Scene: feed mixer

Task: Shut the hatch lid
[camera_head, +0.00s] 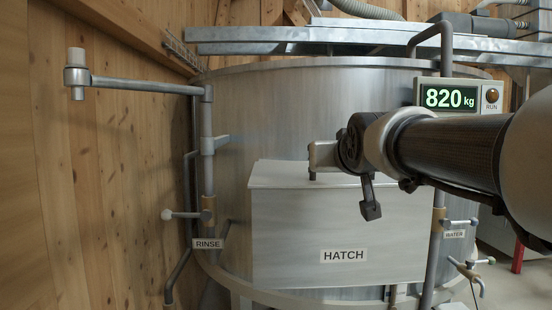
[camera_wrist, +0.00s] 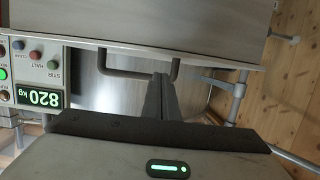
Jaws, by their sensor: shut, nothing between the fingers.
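The hatch is a pale metal box with a HATCH label on the front of the tank. Its hatch lid (camera_head: 275,174) shows as a thin, near-level top in the head view. I cannot tell whether it rests fully on the box. A grey bar handle (camera_head: 322,150) stands on it; in the wrist view the handle (camera_wrist: 125,73) shows beside the edge of a broad metal panel.
The round tank (camera_head: 270,100) stands behind the hatch. A rinse pipe (camera_head: 207,150) with a side arm is at left. The 820 kg display (camera_head: 449,97) and a water pipe (camera_head: 438,220) are at right. A wooden wall (camera_head: 100,180) bounds the left side.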

